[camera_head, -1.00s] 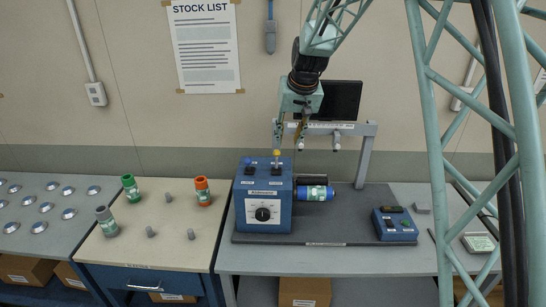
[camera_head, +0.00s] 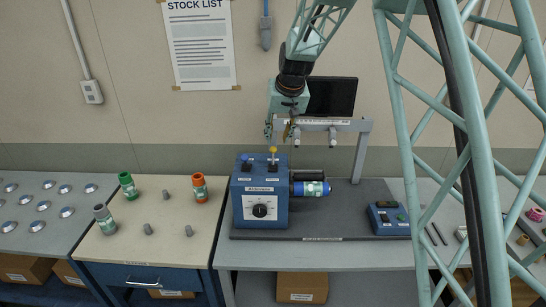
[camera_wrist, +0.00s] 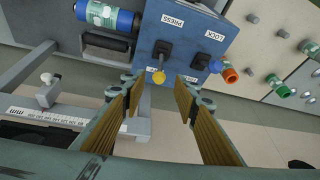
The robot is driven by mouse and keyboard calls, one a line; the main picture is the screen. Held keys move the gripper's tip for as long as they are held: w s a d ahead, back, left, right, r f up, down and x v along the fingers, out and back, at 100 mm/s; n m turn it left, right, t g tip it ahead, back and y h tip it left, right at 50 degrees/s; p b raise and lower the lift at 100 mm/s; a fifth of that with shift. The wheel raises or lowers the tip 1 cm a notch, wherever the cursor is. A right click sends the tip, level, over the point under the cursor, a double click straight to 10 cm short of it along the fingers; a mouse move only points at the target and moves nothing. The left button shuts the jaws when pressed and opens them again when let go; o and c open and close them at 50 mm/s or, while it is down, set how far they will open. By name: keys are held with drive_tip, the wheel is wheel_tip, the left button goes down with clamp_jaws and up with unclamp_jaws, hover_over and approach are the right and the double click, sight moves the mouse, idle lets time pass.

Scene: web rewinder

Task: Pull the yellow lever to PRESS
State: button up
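The yellow lever (camera_head: 273,150) stands on top of the blue control box (camera_head: 261,215). In the wrist view its yellow knob (camera_wrist: 158,76) lies between the tips of my gripper (camera_wrist: 159,88), slightly beyond them, with a gap on both sides. My gripper (camera_head: 282,136) is open and empty, just above and behind the box in the head view. A PRESS label (camera_wrist: 173,20) is on the box on the far side of the lever in the wrist view. Another label by the knob is partly hidden.
A blue-knobbed lever (camera_head: 245,157) with a LOCK label (camera_wrist: 214,37) stands beside the yellow one. A blue roll (camera_head: 311,188) sits right of the box. A measuring frame (camera_head: 361,150) stands behind. A small control unit (camera_head: 389,218) is on the right.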

sight(273, 154)
drive_tip(key=shift+p+x, duration=0.65)
drive_tip(key=shift+x, duration=5.9)
clamp_jaws()
